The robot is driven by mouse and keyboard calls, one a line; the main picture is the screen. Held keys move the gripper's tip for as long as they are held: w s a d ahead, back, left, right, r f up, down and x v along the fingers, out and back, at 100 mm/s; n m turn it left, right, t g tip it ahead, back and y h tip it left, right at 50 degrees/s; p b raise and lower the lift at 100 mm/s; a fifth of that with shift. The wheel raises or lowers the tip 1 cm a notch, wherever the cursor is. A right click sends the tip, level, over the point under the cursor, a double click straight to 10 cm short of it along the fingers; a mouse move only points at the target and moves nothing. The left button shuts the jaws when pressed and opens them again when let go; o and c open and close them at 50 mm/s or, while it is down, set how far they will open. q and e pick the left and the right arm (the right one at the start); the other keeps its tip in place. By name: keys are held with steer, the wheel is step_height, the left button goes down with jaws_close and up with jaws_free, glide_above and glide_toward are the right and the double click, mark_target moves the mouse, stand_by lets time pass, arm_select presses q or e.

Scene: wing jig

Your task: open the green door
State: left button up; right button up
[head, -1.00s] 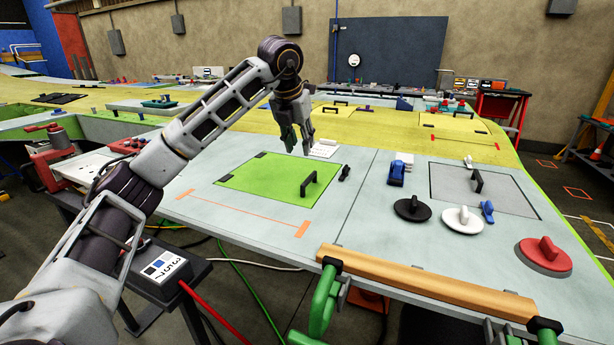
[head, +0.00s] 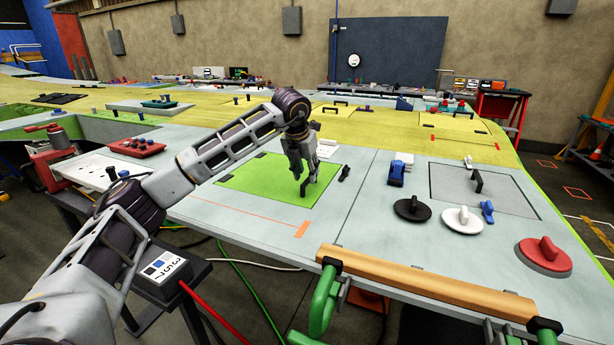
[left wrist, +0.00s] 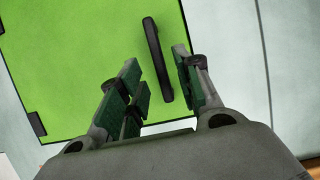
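The green door (head: 255,185) lies flat and flush in the pale wing panel, with dark hinges along its left side. Its black bar handle (left wrist: 158,58) stands near the door's right edge. In the head view my left gripper (head: 306,188) is over the handle, pointing down, and hides most of it. In the left wrist view the left gripper (left wrist: 160,88) is open. Its green-padded fingers are on either side of the handle's near end, with a gap to each finger. The door also fills much of the left wrist view (left wrist: 75,60). My right gripper is not in view.
A black latch-like piece (head: 344,173) sits just right of the door. Farther right are a blue clamp (head: 396,174), black (head: 413,209), white (head: 462,219) and red (head: 545,256) knobbed discs, and a grey door (head: 500,195). A wooden bar (head: 425,287) runs along the front edge.

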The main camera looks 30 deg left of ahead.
arm_select(q)
steer(key=shift+x, duration=1.05)
jaws_close()
